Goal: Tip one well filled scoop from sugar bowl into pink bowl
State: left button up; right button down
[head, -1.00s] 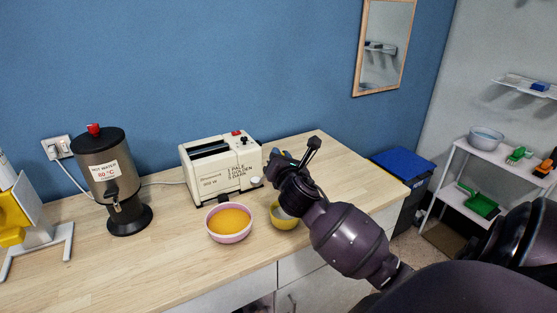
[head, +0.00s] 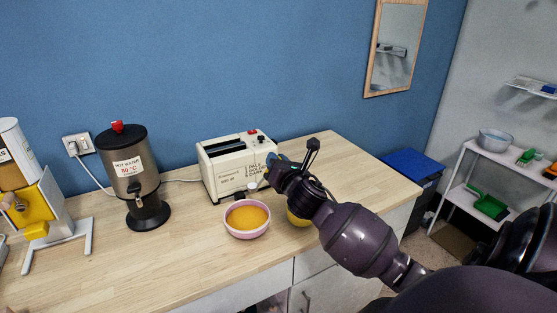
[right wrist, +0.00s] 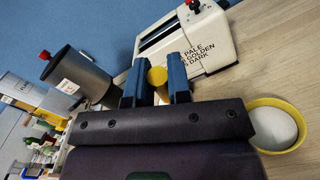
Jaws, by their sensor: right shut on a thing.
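The pink bowl (head: 247,233) stands on the counter in front of the toaster and holds an orange-yellow filling. The sugar bowl is yellow (head: 298,219), right of it and mostly hidden behind my right arm. The right wrist view shows white sugar in this yellow bowl (right wrist: 276,124). My right gripper (head: 272,170) is right of and above the pink bowl. Its blue fingers (right wrist: 156,82) are shut on a yellow piece (right wrist: 157,76), apparently the scoop. A small pale shape (head: 252,187) above the pink bowl's back rim looks like the scoop's head; its fill is unclear.
A cream toaster (head: 235,163) stands close behind the bowls. A hot water urn (head: 130,170) and a yellow-and-white dispenser (head: 38,200) stand farther left. The counter (head: 180,255) is clear at the front left. A blue-lidded bin (head: 413,168) stands beyond its right end.

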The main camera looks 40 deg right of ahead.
pick_arm(q)
notch_tip(320, 180, down, 12)
jog(key=b, duration=1.2)
jog(key=shift+w+d+r+b, duration=0.15)
jog(key=shift+w+r+b, duration=0.05)
jog(key=shift+w+b, duration=0.2)
pick_arm(e)
jog(key=a+f+n+t+y, duration=0.2)
jog(key=a+f+n+y, duration=0.2)
jog(key=a+n, duration=0.3)
jog(key=s+a+f+n+t+y, duration=0.1)
jog(key=a+f+n+y, duration=0.3)
jog(key=n, duration=1.3)
jog(key=shift+a+f+n+t, duration=0.4)
jog(key=shift+a+f+t, duration=0.4)
jog(key=shift+a+f, duration=1)
